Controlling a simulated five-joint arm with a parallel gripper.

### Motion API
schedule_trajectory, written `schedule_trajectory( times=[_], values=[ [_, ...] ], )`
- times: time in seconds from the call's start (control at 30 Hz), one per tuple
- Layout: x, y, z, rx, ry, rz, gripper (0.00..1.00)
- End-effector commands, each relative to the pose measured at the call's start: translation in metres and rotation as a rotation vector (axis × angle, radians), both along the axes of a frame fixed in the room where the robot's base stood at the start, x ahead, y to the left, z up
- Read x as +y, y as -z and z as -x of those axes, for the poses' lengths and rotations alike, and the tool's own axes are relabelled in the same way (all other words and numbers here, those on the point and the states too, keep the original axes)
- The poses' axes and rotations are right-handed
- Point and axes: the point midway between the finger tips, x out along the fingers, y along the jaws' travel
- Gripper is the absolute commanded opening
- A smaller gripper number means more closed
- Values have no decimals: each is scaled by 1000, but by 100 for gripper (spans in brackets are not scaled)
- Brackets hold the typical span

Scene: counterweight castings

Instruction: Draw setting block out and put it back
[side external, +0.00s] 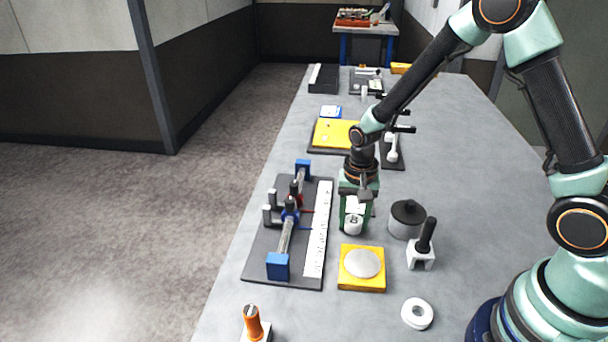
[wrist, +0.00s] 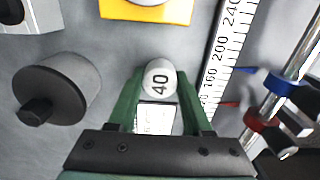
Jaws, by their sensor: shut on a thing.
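The setting block, a white piece with a round end marked 40 (wrist: 160,78), sits between the green fingers of my gripper (wrist: 161,88). A white labelled face shows behind the round end. In the side view my gripper (side external: 355,212) points down with the white block (side external: 353,226) between its fingers, right of the gauge board (side external: 258,252). The board carries a steel rail with blue end blocks, blue and red collars and a white scale strip (side external: 316,235). The fingers hide the block's sides. I cannot tell whether the block touches the table.
A yellow block with a silver disc (side external: 362,283) lies in front of my gripper. A grey cylinder with a dark top (side external: 407,219), a white block with a black handle (side external: 422,255) and a white ring (side external: 417,313) stand to the right. An orange-handled tool (side external: 253,324) is near the front.

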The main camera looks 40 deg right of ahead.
Motion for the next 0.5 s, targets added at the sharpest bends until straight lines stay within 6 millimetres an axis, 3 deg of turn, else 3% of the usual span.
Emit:
schedule_trajectory(
  times=[0.5],
  values=[
    [0,4,0,-1,0,0,0]
  ],
)
